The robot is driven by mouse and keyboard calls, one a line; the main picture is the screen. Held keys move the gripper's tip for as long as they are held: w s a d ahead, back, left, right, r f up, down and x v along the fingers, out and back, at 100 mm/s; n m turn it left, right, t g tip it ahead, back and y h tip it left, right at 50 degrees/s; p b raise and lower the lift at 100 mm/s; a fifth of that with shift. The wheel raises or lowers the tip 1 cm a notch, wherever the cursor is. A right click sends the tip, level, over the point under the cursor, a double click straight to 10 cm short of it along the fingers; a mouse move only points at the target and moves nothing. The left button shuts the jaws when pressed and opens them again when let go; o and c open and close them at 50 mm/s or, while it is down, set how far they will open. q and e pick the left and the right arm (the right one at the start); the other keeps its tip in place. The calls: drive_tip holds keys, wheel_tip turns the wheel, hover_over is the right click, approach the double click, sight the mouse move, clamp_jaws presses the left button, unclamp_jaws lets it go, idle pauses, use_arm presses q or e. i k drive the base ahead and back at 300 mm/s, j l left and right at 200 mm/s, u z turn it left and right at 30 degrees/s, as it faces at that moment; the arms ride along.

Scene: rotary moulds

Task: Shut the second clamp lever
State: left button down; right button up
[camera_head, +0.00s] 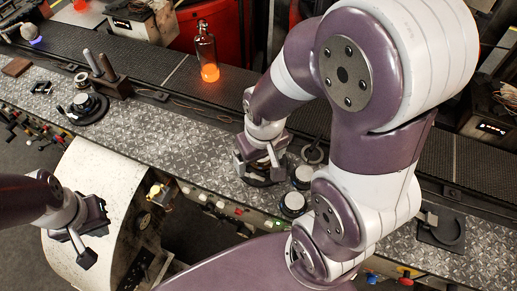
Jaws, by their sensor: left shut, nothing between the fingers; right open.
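My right gripper (268,163) is open and points down at a dark round mould (262,181) on the diamond-plate bench. The gripper covers most of this mould. I cannot make out its clamp levers or whether the fingers touch one. A second dark round mould (88,108) with a pale top stands on the bench at the left, with no gripper near it. My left gripper (84,247) is shut and empty at the lower left, in front of the bench by a curved white machine housing.
Pale-topped round pieces (293,204) lie just right of the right gripper, with a dark ring (313,154) behind. A glowing orange bottle (207,62) stands on the dark belt (150,66) at the back. A wooden block with rods (106,84) is at left. My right arm hides much of the right bench.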

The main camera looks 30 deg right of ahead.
sight(253, 177)
drive_tip(key=i+j+z, duration=0.1)
drive_tip(key=j+z, duration=1)
drive_tip(key=l, duration=0.1)
